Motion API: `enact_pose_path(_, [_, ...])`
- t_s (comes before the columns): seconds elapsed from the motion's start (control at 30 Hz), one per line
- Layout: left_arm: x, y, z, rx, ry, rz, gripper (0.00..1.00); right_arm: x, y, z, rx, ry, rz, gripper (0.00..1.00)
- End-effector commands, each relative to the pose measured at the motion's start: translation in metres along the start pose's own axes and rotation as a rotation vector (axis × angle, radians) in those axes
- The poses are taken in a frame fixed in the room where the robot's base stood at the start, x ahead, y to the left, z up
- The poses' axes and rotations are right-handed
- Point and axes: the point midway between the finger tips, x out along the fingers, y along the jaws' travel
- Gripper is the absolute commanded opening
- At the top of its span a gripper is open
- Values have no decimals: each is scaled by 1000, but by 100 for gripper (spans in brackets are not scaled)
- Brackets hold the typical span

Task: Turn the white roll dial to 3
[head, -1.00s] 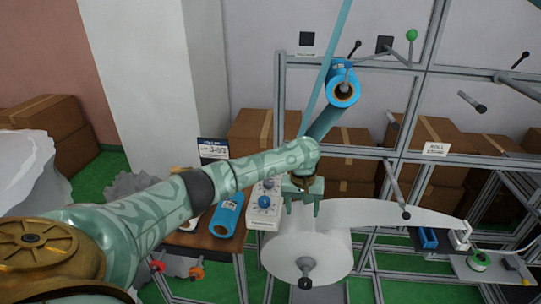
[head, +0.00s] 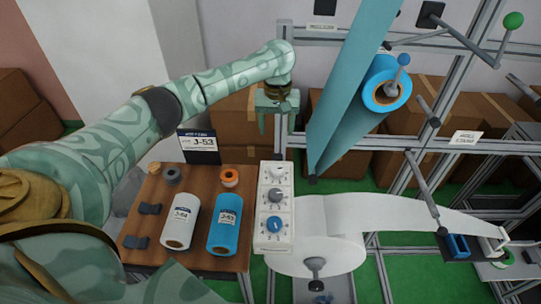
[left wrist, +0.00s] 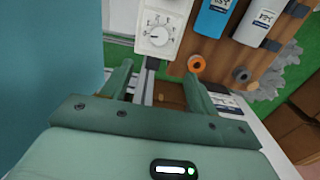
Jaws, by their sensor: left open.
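A pale control panel (head: 262,238) stands at the table's right edge. It carries a white dial (head: 277,172) at the far end, a grey dial (head: 275,195) in the middle and a blue dial (head: 275,225) nearest me. My left gripper (head: 275,126) is open and empty, raised past the panel's far end and apart from it. In the left wrist view, the white dial (left wrist: 157,36) shows beyond the open fingers (left wrist: 157,76). The numbers around it are too small to read surely. My right gripper is not in view.
A wooden table (head: 150,240) holds a white roll (head: 182,222), a blue roll (head: 225,225) and an orange ring (head: 229,177). A big white roll (head: 305,262) sits right of the panel. A blue web (head: 350,85) hangs close right of my gripper.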

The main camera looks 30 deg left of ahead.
Motion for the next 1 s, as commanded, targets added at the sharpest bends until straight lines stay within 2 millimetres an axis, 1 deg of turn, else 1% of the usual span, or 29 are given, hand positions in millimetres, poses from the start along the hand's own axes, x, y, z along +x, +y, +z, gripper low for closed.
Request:
enact_pose_path(0.17, [33,0,1,0,-4,-3,60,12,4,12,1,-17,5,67])
enact_pose_path(0.3, [71,0,1,0,-5,-3,60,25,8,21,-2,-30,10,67])
enact_pose_path(0.5, [120,0,1,0,-3,-2,60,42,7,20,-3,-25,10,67])
enact_pose_path(0.6, [138,0,1,1,-2,-1,60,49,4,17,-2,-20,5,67])
enact_pose_path(0.7, [151,0,1,1,-1,-1,60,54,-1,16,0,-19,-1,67])
enact_pose_path(0.8, [157,0,1,1,-1,-1,60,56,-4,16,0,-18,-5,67])
enact_pose_path(1.0, [160,0,1,1,0,0,60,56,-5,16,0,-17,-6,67])
